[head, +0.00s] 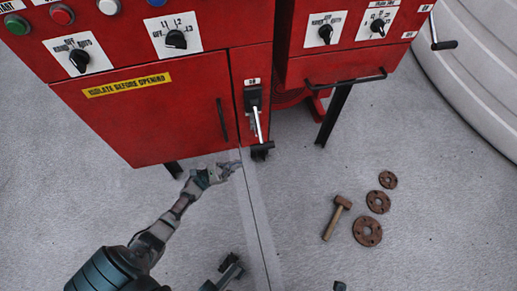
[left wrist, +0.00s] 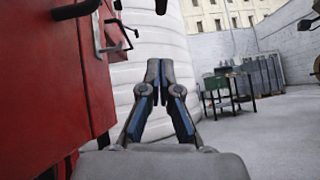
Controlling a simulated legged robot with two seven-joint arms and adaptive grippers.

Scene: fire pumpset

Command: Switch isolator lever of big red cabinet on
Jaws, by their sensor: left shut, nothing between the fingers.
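The big red cabinet (head: 150,115) stands at the upper left of the head view, with a yellow "isolate before opening" label on its door. Its isolator lever (head: 258,125) is a pale arm on a black base at the cabinet's right side. The lever points down and ends in a black grip (head: 262,151). My left gripper (head: 238,166) is shut and empty, just below and left of that grip in the picture, with no clear contact. In the left wrist view its fingers (left wrist: 159,66) are together beside the red cabinet (left wrist: 40,90).
A second red cabinet (head: 345,62) with a black bar handle (head: 347,80) stands at the right. A hammer (head: 337,217) and rusty flanges (head: 367,231) lie on the floor. A white ribbed tank (head: 470,60) is at the far right. The grey floor around my gripper is clear.

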